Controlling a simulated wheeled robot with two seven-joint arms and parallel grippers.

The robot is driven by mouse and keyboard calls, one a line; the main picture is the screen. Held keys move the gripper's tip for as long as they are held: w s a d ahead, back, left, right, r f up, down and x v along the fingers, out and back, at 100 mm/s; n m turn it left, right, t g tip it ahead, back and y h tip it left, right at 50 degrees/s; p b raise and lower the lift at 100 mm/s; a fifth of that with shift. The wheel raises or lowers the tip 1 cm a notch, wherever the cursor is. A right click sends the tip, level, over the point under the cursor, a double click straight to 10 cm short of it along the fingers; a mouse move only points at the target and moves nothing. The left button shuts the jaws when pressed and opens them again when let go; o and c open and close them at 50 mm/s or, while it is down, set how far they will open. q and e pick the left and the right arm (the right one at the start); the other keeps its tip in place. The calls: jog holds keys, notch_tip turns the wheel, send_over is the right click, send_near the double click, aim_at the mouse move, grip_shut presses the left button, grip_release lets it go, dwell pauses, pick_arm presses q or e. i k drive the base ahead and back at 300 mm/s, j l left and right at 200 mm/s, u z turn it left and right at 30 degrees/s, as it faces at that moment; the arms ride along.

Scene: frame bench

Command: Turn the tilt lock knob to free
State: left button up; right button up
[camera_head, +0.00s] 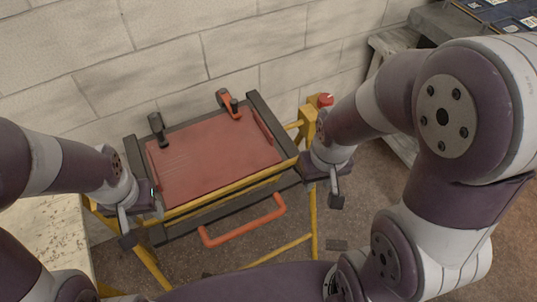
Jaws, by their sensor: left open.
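The bench is a yellow frame (302,125) carrying a tilted red panel (215,160) between dark side rails. A red knob (325,100), which looks like the tilt lock knob, sits at the frame's right side, with a small pale mark on it. Its setting is too small to read. My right gripper (335,192) is in front of and below the knob, apart from it, beside the panel's right edge; its jaw opening is not clear. My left gripper (127,224) is open at the panel's left front corner, away from the knob. I see nothing held in either gripper.
An orange handle (244,222) spans the bench's front below the panel. A block wall (160,50) is close behind. My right forearm passes close to the knob's right.

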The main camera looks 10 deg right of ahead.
aim_at(324, 100)
jog(key=k+l, duration=0.2)
jog(key=l, duration=0.25)
jog(key=k+l+u, duration=0.15)
jog(key=l, duration=0.3)
jog(key=k+l, duration=0.3)
jog(key=i+l, duration=0.2)
jog(key=i+l+u, duration=0.15)
jog(key=l, duration=0.3)
jog(key=i+l, duration=0.15)
jog(key=l, duration=0.15)
jog(key=i+l+u, duration=0.15)
jog(key=l, duration=0.2)
jog(key=i+l, duration=0.15)
jog(key=l, duration=0.2)
jog(key=i+l+u, duration=0.1)
jog(key=l, duration=0.25)
jog(key=i, duration=0.05)
